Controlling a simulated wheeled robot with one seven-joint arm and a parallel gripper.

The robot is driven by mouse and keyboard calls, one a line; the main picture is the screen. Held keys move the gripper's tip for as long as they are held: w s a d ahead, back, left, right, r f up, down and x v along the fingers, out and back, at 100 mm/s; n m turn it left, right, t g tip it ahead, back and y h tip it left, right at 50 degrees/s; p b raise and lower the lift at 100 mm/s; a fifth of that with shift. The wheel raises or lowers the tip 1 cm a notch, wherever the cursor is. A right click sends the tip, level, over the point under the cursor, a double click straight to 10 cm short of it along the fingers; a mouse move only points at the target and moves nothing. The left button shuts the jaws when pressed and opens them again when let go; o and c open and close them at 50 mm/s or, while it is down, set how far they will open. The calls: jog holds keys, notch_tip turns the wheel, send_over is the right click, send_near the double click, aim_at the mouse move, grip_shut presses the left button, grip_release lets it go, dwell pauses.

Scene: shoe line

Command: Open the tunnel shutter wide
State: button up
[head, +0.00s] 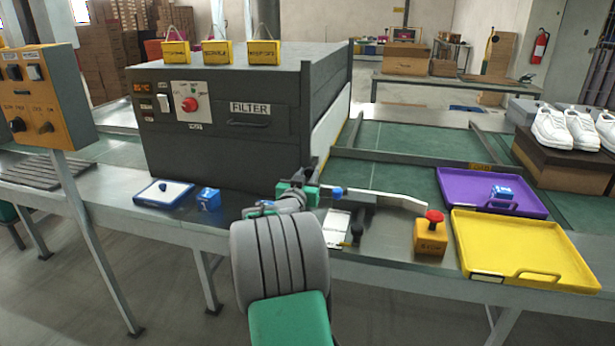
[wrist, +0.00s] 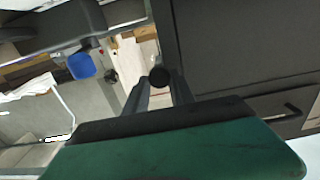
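The dark grey tunnel (head: 225,125) stands on the steel bench, its front drawer labelled FILTER. A pale panel (head: 332,132), which looks like the shutter, covers its right end. My gripper (head: 303,180) is at the tunnel's lower right front corner. In the wrist view its two fingers (wrist: 160,92) come together toward a dark round knob or bar end (wrist: 160,75), close to the tunnel's dark front (wrist: 245,50). I cannot tell whether the fingers grip this knob or only stand around it. My wrist hides part of the corner in the head view.
A red-topped yellow button box (head: 431,236), a purple tray (head: 470,182) and a yellow tray (head: 530,235) stand to the right. A white wand with a blue end (head: 385,197) lies beside my gripper. A blue cube (head: 208,199) and a white-blue pad (head: 150,197) are left.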

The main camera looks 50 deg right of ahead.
grip_shut()
dwell(0.9)
